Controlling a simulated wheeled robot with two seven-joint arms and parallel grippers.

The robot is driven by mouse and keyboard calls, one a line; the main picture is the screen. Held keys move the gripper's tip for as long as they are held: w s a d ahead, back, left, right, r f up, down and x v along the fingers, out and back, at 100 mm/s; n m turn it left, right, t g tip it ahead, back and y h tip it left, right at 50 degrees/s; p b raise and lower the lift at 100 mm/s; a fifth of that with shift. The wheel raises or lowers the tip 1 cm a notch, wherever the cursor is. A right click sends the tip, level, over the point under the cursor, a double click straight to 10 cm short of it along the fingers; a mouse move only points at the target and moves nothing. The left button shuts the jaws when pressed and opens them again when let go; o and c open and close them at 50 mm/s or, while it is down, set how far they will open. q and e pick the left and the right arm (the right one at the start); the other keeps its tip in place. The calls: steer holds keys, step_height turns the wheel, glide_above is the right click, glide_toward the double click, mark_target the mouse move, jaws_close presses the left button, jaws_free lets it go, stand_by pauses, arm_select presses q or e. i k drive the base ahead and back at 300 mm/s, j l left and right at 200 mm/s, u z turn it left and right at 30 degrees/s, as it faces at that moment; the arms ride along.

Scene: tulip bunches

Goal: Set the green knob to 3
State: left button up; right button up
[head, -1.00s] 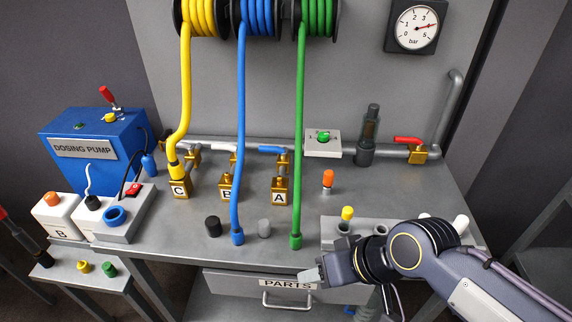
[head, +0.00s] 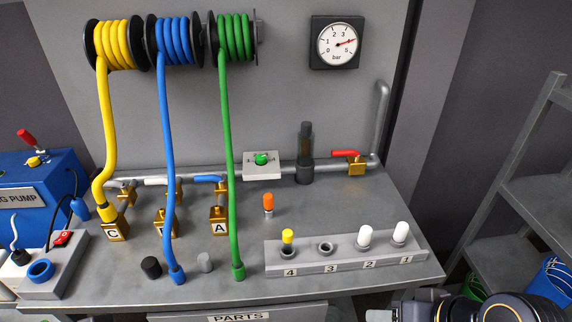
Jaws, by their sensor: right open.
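The green knob (head: 261,159) sits on a pale grey box (head: 262,172) on the pipe at the back of the bench. The marks around the knob are too small to read. My right gripper (head: 382,315) shows only in part at the bottom edge, to the right of the parts drawer. It is open, with nothing seen in it, and is well below and to the right of the knob. My left gripper is out of view.
A green hose (head: 230,170) hangs just left of the knob box. A dark cylinder (head: 305,155) and a red-handled valve (head: 348,155) stand to its right. An orange-topped peg (head: 268,204) and a numbered rack (head: 340,262) are in front.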

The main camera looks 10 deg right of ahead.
mark_target(260, 158)
steer(key=i+u, duration=0.2)
steer(key=u, duration=0.25)
steer(key=i+l+u, duration=0.1)
steer(key=u, duration=0.3)
steer(key=i, duration=0.05)
